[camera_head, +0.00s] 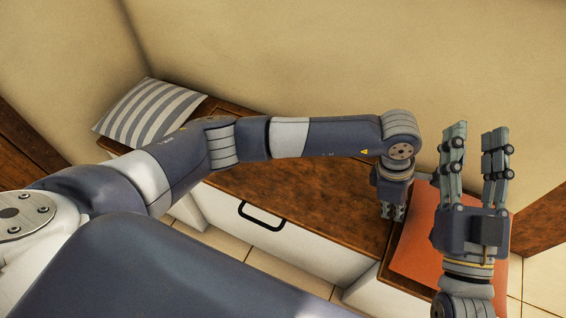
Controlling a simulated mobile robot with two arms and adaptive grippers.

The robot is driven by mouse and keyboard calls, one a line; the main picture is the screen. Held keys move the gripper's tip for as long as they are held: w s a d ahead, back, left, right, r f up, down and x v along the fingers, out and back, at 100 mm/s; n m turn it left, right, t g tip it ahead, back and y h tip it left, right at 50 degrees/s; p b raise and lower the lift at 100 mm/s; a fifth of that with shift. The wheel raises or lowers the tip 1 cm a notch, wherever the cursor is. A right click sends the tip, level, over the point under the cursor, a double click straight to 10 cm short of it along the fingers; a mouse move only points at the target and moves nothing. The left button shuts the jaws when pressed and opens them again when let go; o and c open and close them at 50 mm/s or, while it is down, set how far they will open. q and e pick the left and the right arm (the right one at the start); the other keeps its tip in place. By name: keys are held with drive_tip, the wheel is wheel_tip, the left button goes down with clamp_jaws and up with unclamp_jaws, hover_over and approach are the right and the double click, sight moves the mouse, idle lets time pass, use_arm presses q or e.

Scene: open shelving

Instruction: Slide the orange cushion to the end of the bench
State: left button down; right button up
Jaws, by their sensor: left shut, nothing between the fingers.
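The orange cushion (415,250) lies on the right end of the brown wooden bench (300,205). My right gripper and wrist hide part of it. My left arm reaches across the bench from the left, and my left gripper (393,212) points down, shut and empty, at the cushion's left edge. I cannot tell whether it touches the cushion. My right gripper (478,150) is raised in front of the cushion, fingers pointing up and apart, with nothing between them.
A grey-and-white striped cushion (150,112) leans on the wall at the bench's left end. White drawers with a dark handle (262,216) are under the bench. A beige wall (330,60) runs behind. Brown wood (545,220) stands at the right.

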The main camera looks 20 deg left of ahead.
use_arm(q)
drive_tip(key=v, duration=0.7)
drive_tip(key=shift+r, duration=0.25)
